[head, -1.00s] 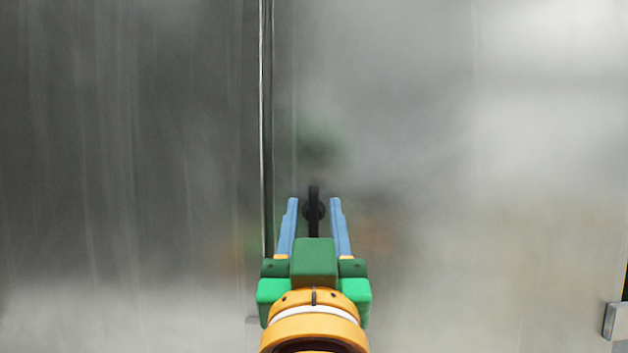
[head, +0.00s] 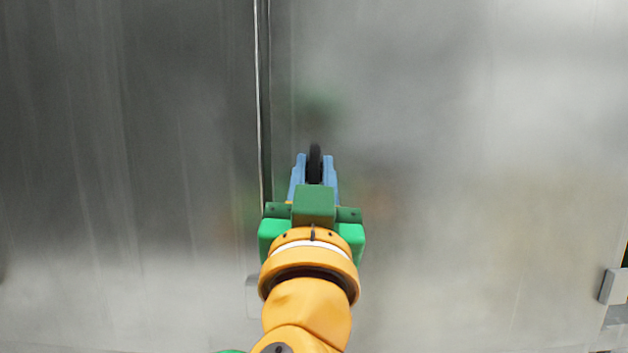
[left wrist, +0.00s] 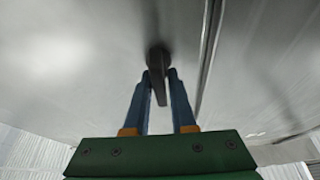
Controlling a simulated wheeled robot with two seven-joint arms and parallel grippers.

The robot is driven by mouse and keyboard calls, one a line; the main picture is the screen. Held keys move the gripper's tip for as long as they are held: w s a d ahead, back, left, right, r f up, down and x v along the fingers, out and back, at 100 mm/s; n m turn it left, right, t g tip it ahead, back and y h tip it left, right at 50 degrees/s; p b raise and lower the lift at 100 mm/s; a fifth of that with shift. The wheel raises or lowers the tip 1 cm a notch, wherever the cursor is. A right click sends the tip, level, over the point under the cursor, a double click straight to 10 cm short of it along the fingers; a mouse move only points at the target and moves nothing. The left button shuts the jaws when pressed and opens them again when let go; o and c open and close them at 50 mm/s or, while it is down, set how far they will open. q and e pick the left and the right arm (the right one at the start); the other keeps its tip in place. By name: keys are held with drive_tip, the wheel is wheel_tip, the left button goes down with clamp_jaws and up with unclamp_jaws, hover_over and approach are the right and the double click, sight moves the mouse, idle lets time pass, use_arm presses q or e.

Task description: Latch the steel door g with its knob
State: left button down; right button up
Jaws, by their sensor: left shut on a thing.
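The steel door g (head: 450,130) is a large brushed panel that fills the right of the head view. A narrow vertical seam (head: 264,100) runs along its left edge, and the door looks flush with the panel beside it. The black knob (head: 315,158) is near that seam and stands upright in the head view. It also shows in the left wrist view (left wrist: 158,58). My left gripper (head: 314,170) has its blue fingers on both sides of the knob and is shut on it. The fingers hide part of the knob. My right gripper is not in view.
Another steel panel (head: 130,150) lies left of the seam. A small grey block, perhaps a hinge (head: 614,286), sits at the door's right edge. The door's surface around the knob is otherwise clear.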

use_arm(q)
drive_tip(key=shift+f+m+h+b, duration=0.3)
drive_tip(key=shift+m+h+b, duration=0.1)
drive_tip(key=shift+m+b, duration=0.55)
drive_tip(key=shift+d+m+h+b, duration=0.1)
drive_tip(key=shift+m+h+b, duration=0.3)
drive_tip(key=shift+m, duration=0.25)
drive_tip(key=m, duration=0.1)
drive_tip(key=m+h, duration=0.1)
drive_tip(key=shift+s+r+m+b, duration=0.15)
drive_tip(key=shift+r+m+b, duration=0.1)
drive_tip(key=shift+m+b, duration=0.05)
drive_tip(key=shift+d+m+g+h, duration=0.1)
drive_tip(key=shift+m+g+h, duration=0.6)
drive_tip(key=shift+m, duration=0.5)
drive_tip(key=c, duration=0.9)
unclamp_jaws()
